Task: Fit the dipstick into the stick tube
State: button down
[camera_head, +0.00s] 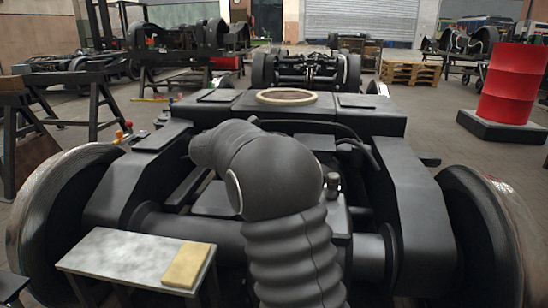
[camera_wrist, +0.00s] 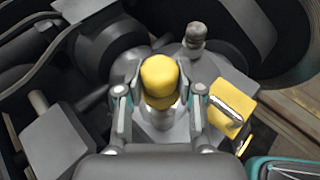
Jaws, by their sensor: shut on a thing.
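The dipstick's yellow knob (camera_wrist: 160,80) is between the fingers of my gripper (camera_wrist: 160,98) in the wrist view, and the gripper is shut on it. A short grey neck shows just below the knob. The knob stands over a grey housing on the bogie (camera_head: 355,118). The stick tube cannot be made out, and I cannot tell whether the dipstick's lower end is inside it. In the head view my arm hides the gripper and the dipstick.
A grey fitting (camera_wrist: 195,36) stands on the housing close behind the knob. A yellow block (camera_wrist: 230,112) with a metal strip is right of the gripper. Wheels flank the bogie. A small table (camera_head: 125,250) with a yellow pad (camera_head: 186,264) stands front left. A red drum (camera_head: 514,85) stands right.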

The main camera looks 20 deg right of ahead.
jog(key=shift+f+b, duration=0.75)
jog(key=shift+f, duration=1.15)
jog(key=c, duration=0.7)
grip_release()
jog(key=shift+o, duration=0.2)
jog(key=v, duration=1.2)
